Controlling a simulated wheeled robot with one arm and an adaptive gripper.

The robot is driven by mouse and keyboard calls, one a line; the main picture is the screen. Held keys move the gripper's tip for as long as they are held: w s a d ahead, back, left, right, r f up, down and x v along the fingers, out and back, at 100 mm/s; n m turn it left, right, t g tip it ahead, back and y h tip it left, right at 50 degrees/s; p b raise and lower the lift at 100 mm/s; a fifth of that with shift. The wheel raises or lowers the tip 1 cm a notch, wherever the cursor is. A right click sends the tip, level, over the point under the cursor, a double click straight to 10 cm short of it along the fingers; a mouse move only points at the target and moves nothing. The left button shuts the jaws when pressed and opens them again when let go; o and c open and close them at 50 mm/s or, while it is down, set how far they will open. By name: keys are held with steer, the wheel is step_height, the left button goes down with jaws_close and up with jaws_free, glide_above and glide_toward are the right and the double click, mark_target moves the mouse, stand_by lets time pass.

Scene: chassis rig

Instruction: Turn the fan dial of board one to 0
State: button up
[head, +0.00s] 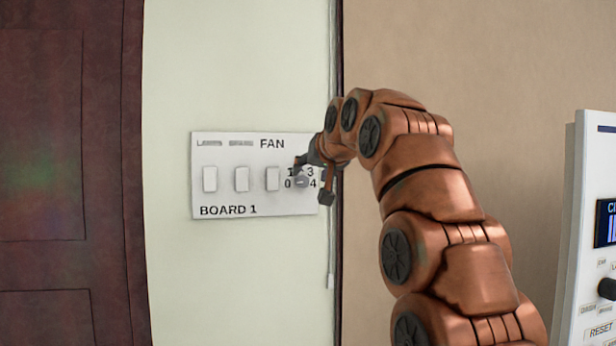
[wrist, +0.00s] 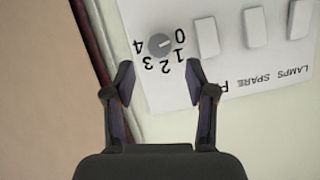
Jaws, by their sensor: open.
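Board one (head: 225,195) is a white panel on the pale wall, labelled BOARD 1 and FAN. Its fan dial (head: 301,182) is a small grey round knob at the right end, ringed by numbers and partly covered by my gripper in the head view. In the wrist view, the fan dial (wrist: 160,45) shows whole, with 0 to 4 around it upside down. A pale mark on it lies roughly towards the 0, but I cannot be sure which end points. My gripper (wrist: 160,82) is open and empty, its fingertips short of the dial in the picture.
Several white rocker switches (head: 241,179) sit left of the dial. A dark door frame strip (head: 337,250) runs beside the board. A brown door (head: 60,200) stands left. A white control panel (head: 590,200) with a black knob stands at the far right.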

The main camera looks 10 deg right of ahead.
steer(key=v, duration=0.6)
stand_by(0.5)
steer(key=s+a+f+n+g, duration=0.1)
steer(key=s+f+g, duration=0.4)
steer(key=f, duration=0.9)
steer(key=s+a+f+g, duration=0.1)
steer(key=s+f+g, duration=0.1)
steer(key=s+f, duration=0.8)
steer(key=s+f+g+h, duration=0.1)
steer(key=s+f+g, duration=0.7)
steer(key=s+f, duration=1.9)
steer(key=shift+d+f+n, duration=0.3)
steer(key=shift+d+f, duration=0.05)
steer(key=shift+f, duration=0.4)
steer(key=shift+s, duration=0.1)
